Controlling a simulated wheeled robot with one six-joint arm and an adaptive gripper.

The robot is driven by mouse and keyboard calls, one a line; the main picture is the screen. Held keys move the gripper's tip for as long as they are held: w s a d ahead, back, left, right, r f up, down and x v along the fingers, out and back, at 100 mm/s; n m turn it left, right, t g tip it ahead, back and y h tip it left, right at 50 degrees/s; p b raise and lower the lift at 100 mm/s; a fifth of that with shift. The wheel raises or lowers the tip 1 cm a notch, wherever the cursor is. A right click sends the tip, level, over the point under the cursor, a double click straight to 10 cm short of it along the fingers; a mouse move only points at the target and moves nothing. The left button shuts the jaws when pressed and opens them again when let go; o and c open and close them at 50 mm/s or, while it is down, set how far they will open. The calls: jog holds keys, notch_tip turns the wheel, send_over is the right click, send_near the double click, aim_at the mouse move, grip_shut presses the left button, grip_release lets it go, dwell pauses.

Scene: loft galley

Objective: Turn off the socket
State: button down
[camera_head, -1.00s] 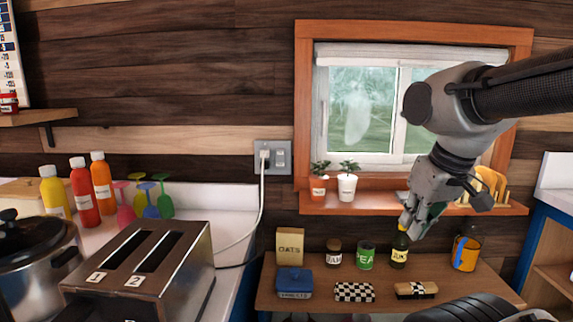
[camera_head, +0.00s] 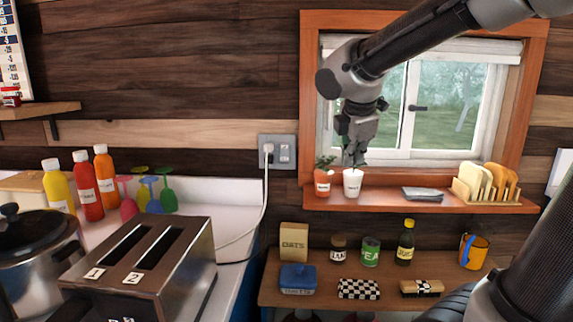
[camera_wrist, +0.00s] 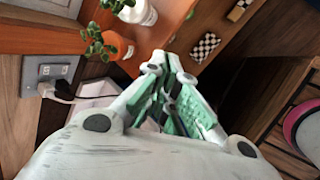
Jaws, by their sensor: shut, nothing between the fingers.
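The wall socket (camera_head: 277,151) is a grey plate on the wood wall, left of the window. A white plug with a cord sits in its left half, and a switch (camera_head: 285,152) is on its right half. The switch position is too small to tell. In the wrist view the socket (camera_wrist: 49,72) is at the left, with the plug and cord at its lower edge. My gripper (camera_head: 355,160) is shut and empty, pointing down in front of the window, above the white plant pot. It is to the right of the socket and apart from it.
A terracotta pot (camera_head: 322,184) and a white pot (camera_head: 352,182) stand on the window sill, close to my gripper. A toast rack (camera_head: 484,190) is farther right. A toaster (camera_head: 150,265) and bottles stand on the left counter. The wall in front of the socket looks clear.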

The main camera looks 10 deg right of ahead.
aim_at(285, 153)
jog(key=w+a+n+t, duration=0.1)
jog(key=w+a+n, duration=1.2)
jog(key=w+n, duration=0.1)
jog(key=shift+a+t, duration=0.4)
jog(key=shift+f, duration=0.1)
jog(key=w+d+r+x, duration=0.1)
jog(key=w+x, duration=0.1)
jog(key=x, duration=1)
jog(key=shift+w+r, duration=0.15)
jog(key=shift+w, duration=0.15)
